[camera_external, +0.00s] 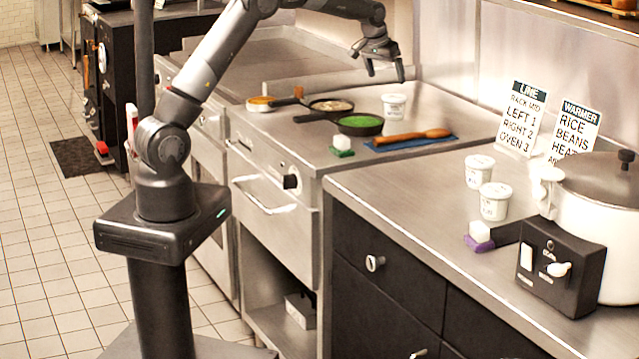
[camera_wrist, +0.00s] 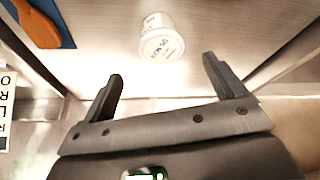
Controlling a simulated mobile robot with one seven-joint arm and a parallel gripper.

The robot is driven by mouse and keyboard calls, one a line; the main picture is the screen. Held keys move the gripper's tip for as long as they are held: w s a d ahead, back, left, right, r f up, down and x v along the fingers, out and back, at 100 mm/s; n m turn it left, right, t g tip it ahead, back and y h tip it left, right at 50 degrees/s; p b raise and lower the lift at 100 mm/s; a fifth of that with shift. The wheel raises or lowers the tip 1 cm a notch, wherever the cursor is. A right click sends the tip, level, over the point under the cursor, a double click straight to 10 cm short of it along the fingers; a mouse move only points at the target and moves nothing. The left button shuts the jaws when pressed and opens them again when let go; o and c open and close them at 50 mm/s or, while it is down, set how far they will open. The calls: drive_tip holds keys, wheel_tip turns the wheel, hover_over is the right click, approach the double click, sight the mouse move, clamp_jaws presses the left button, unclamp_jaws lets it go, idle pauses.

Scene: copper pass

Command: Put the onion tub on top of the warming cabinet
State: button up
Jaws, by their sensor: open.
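Three similar white lidded tubs show in the external view. One tub (camera_external: 394,106) stands on the steel top near the spoon; the other two, a rear tub (camera_external: 479,171) and a front tub (camera_external: 494,201), stand on the right counter. Their labels are too small to read there, so I cannot tell which holds onion. My gripper (camera_external: 387,76) is open and empty above and behind the first tub. In the wrist view a tub (camera_wrist: 160,40) lies just beyond my open fingers, its lid print blurred. A steel cabinet (camera_external: 272,185) with handle and knob, possibly the warming cabinet, stands under the pans.
A wooden spoon (camera_external: 412,136) lies on a blue cloth. Two black pans, one with green food (camera_external: 359,124), and a green-white sponge (camera_external: 342,146) are nearby. A large white pot (camera_external: 600,220) and a black control box (camera_external: 560,268) crowd the right counter. Signs stand behind.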

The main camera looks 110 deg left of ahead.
drive_tip(key=w+d+r+m+t, duration=0.1)
drive_tip(key=w+d+r+m, duration=0.2)
drive_tip(key=d, duration=0.6)
drive_tip(key=w+d+r+t, duration=0.1)
drive_tip(key=w+d+r, duration=0.1)
drive_tip(key=d+r, duration=0.5)
drive_tip(key=s+d+r+m+h, duration=0.1)
drive_tip(key=d+m, duration=0.1)
drive_tip(key=d, duration=0.8)
drive_tip(key=s+d+r+m+h, duration=0.1)
drive_tip(key=d+r, duration=0.1)
drive_tip(key=d, duration=0.9)
drive_tip(key=s+d+m+t, duration=0.2)
drive_tip(key=s+d+m, duration=0.35)
drive_tip(key=d, duration=0.95)
drive_tip(key=s+d+f+m+h, duration=0.2)
drive_tip(key=s+d+f, duration=0.4)
drive_tip(key=s+d, duration=0.4)
drive_tip(key=s, duration=0.3)
drive_tip(key=shift+s+f, duration=0.15)
drive_tip(key=shift+s, duration=0.05)
drive_tip(key=shift+d, duration=0.1)
